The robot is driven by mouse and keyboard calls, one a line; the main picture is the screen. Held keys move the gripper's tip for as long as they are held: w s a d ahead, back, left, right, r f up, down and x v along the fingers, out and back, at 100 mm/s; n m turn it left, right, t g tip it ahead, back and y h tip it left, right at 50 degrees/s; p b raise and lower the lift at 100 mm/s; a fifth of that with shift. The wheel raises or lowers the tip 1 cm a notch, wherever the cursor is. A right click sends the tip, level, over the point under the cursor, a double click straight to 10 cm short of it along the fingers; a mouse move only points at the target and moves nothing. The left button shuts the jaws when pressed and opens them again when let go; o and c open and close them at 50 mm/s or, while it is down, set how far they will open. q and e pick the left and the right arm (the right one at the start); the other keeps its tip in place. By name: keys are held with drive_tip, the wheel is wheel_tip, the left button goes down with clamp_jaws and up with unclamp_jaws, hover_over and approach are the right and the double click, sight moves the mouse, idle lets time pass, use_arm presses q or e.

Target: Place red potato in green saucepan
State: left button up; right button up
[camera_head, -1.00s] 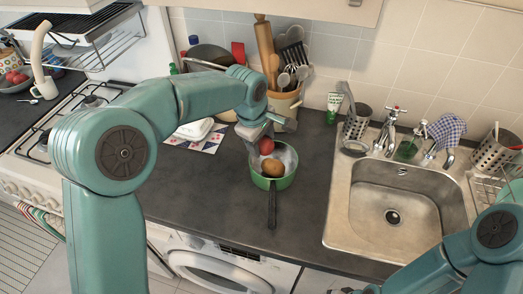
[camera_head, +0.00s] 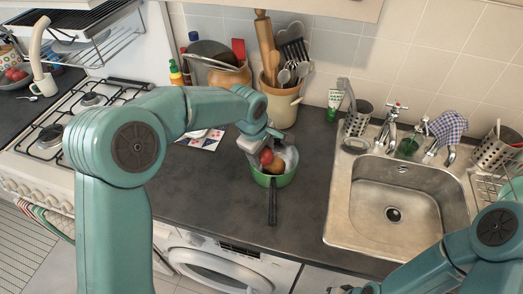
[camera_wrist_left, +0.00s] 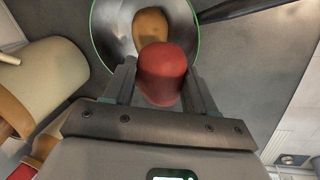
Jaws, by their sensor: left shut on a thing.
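The green saucepan (camera_head: 287,180) stands on the dark counter, its black handle pointing toward the front edge. A brown potato (camera_head: 275,168) lies inside it; it also shows in the left wrist view (camera_wrist_left: 151,30). My left gripper (camera_head: 261,149) is shut on the red potato (camera_head: 266,156) at the saucepan's left side. In the left wrist view the red potato (camera_wrist_left: 162,72) sits between the two fingers and overlaps the near rim of the pan (camera_wrist_left: 104,45). I cannot tell whether it touches the pan. My right gripper is not clearly visible; only my right arm shows at lower right.
A utensil crock (camera_head: 281,104) stands behind the saucepan. The steel sink (camera_head: 395,205) is to the right, and the gas stove (camera_head: 55,130) is at the left. The counter (camera_head: 215,195) left of the pan handle is clear. A washer (camera_head: 225,265) is below.

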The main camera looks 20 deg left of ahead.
use_arm(q)
drive_tip(key=shift+f, duration=0.15)
drive_tip(key=o, duration=1.1)
